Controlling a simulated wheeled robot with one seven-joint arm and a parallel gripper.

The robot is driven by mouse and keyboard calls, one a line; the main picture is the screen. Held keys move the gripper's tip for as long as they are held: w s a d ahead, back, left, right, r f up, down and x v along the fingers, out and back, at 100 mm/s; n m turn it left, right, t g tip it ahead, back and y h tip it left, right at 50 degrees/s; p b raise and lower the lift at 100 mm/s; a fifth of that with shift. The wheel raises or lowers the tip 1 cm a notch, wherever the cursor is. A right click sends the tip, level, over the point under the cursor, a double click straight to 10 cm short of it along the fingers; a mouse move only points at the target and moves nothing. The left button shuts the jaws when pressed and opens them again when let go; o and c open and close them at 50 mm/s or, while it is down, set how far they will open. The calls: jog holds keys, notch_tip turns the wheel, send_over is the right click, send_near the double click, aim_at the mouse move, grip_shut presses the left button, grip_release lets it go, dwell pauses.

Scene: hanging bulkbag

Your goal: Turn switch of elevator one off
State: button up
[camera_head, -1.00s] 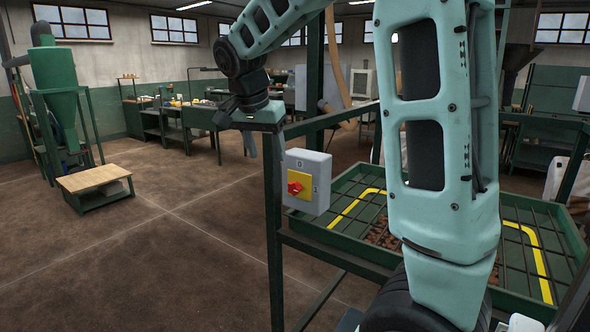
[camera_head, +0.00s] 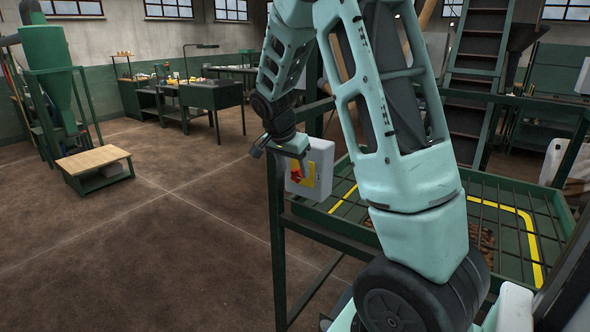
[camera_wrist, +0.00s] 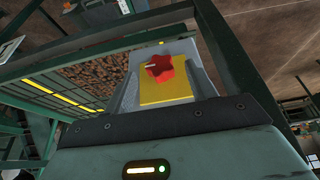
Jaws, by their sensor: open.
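The switch box (camera_head: 321,166) is a grey box fixed to a green post, with a yellow plate and a red rotary knob (camera_head: 297,172) on its front. My gripper (camera_head: 288,152) is right in front of the box and covers part of its face. In the wrist view the red knob (camera_wrist: 159,68) sits on the yellow plate (camera_wrist: 166,90) just beyond my gripper's front edge, apart from it. My gripper is open with nothing held. The knob's markings are not readable now.
A green grated hopper table (camera_head: 480,184) with yellow stripes stands right of the box. Green frame posts (camera_head: 277,240) stand close to my gripper. A low wooden-topped stand (camera_head: 92,158) and a green machine (camera_head: 48,60) are at the left. The floor between is open.

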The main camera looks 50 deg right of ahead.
aim_at(297, 175)
jog(key=shift+x, duration=1.35)
jog(key=shift+a, duration=0.1)
jog(key=c, duration=1)
